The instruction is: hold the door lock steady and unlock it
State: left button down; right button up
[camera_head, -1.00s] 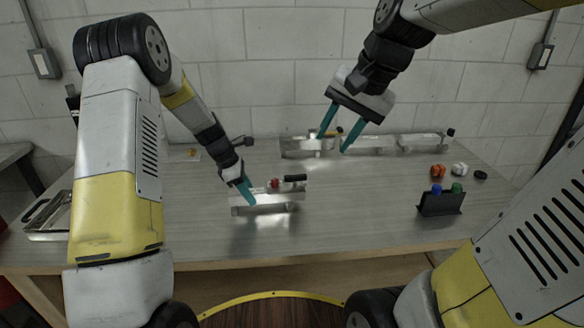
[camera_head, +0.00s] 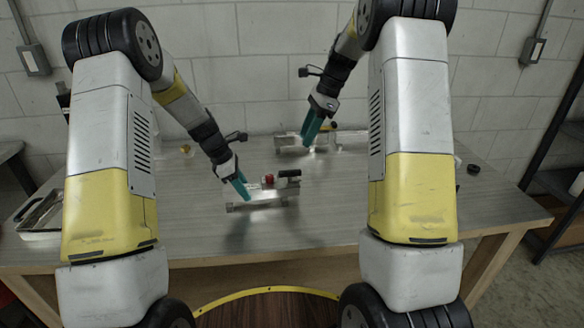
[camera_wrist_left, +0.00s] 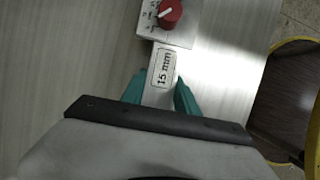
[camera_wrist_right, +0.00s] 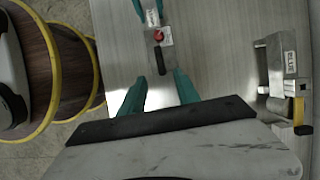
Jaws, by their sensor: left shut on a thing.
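The door lock, a small metal plate (camera_head: 262,197) with a red knob (camera_head: 268,180) and a black handle (camera_head: 289,173), is on the table at centre. My left gripper (camera_head: 241,187) is shut on its left end. My right gripper (camera_head: 311,128) is above the table, behind and right of the lock. In the right wrist view its fingers (camera_wrist_right: 160,92) are apart and empty, pointing toward the black handle (camera_wrist_right: 161,62).
A second metal latch (camera_head: 289,142) stands at the back of the table. It shows in the right wrist view (camera_wrist_right: 290,64) with a yellow-and-black handle (camera_wrist_right: 299,115). A metal tray (camera_head: 43,214) is at the left edge. My right arm hides much of the table's right side.

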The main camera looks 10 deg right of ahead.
aim_at(290, 171)
jog(key=x, duration=1.1)
jog(key=shift+a+f, duration=0.25)
jog(key=shift+f, duration=0.1)
grip_shut()
